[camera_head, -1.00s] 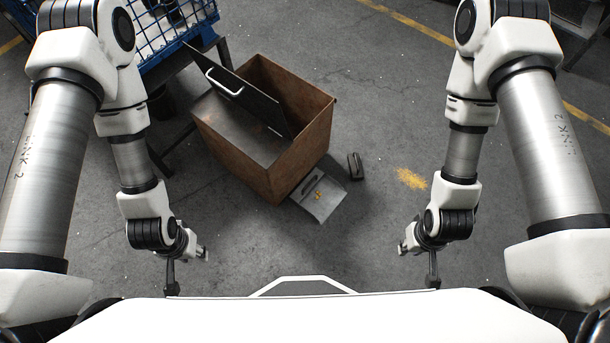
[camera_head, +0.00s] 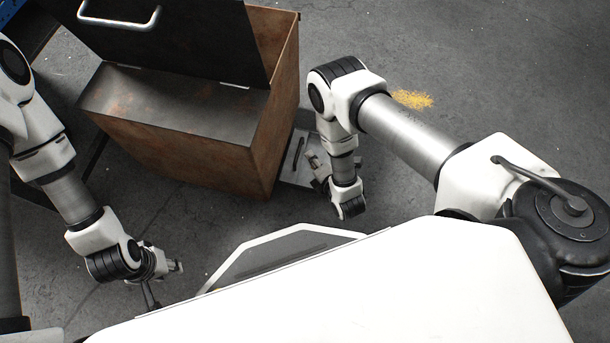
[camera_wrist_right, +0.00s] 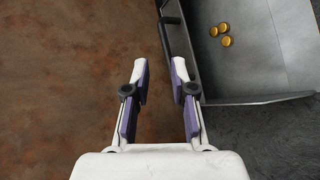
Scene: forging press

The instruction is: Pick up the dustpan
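The grey metal dustpan (camera_head: 291,174) lies on the floor against the right side of the rusty box, partly hidden by my right arm in the head view. In the right wrist view the dustpan (camera_wrist_right: 265,62) is at the upper right, with several small yellow round pieces (camera_wrist_right: 222,34) in it. Its dark handle (camera_wrist_right: 174,35) is just ahead of the right finger. My right gripper (camera_head: 318,170) is at the dustpan; in the wrist view it (camera_wrist_right: 162,70) is open with nothing between its fingers. My left gripper (camera_head: 177,267) hangs at the lower left, away from the dustpan; its opening is unclear.
A rusty box (camera_head: 180,145) with a raised dark lid (camera_head: 175,45) stands beside the dustpan; its brown wall fills the left of the wrist view. A yellow floor mark (camera_head: 412,99) lies to the right. The floor there is clear.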

